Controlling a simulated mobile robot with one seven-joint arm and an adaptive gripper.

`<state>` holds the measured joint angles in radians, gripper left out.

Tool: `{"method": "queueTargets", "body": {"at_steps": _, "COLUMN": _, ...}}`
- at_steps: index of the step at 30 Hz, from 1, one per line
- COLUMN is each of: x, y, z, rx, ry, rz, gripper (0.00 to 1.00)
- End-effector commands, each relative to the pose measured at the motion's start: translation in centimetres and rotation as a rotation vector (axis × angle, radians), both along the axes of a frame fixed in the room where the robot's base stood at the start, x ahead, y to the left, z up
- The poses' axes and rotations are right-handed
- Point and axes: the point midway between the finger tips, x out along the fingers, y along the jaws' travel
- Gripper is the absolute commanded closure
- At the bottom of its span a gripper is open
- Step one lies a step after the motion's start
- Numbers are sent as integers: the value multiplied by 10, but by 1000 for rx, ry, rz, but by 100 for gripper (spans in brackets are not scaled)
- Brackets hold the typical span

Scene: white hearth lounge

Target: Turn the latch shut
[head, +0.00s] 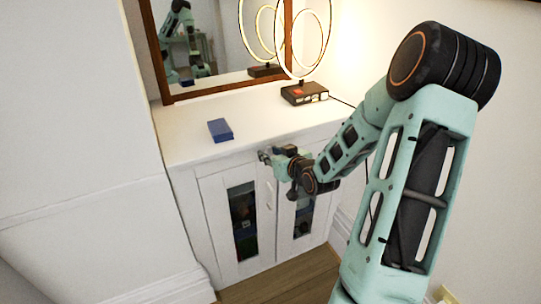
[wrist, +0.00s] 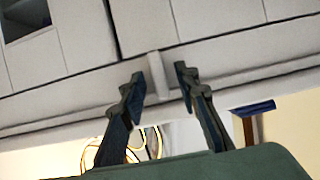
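The white latch (wrist: 158,76) is a short pale bar near the upper edge of the white cabinet's doors. In the wrist view it stands between the two fingertips of my gripper (wrist: 160,80), which are spread apart. A gap shows on the right of the bar; I cannot tell whether the left finger touches it. In the head view my gripper (head: 266,155) is at the upper front of the white cabinet (head: 213,190), near where its two doors meet. There the gripper and wrist hide the latch.
A blue box (head: 220,130) lies on the cabinet top, left of my gripper. A ring lamp on a dark base (head: 304,93) stands at the back right, by a wood-framed mirror (head: 222,88). The doors have dark glass panes. The wood floor (head: 285,280) in front is clear.

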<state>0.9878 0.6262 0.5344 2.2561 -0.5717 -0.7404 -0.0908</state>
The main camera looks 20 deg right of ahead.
Motion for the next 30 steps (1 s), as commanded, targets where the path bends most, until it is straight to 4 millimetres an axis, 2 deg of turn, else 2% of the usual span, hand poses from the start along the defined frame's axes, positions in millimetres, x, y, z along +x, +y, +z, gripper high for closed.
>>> {"method": "queueTargets", "body": {"at_steps": 5, "x": 0, "y": 0, "z": 0, "rx": 0, "ry": 0, "rz": 0, "gripper": 72}}
{"method": "queueTargets", "body": {"at_steps": 12, "x": 0, "y": 0, "z": 0, "rx": 0, "ry": 0, "rz": 0, "gripper": 99}}
{"method": "queueTargets", "body": {"at_steps": 13, "x": 0, "y": 0, "z": 0, "rx": 0, "ry": 0, "rz": 0, "gripper": 100}}
{"method": "queueTargets", "body": {"at_steps": 23, "x": 0, "y": -1, "z": 2, "rx": 19, "ry": 1, "rz": 0, "gripper": 100}}
{"method": "queueTargets", "body": {"at_steps": 30, "x": 0, "y": -3, "z": 5, "rx": 127, "ry": 5, "rz": -1, "gripper": 100}}
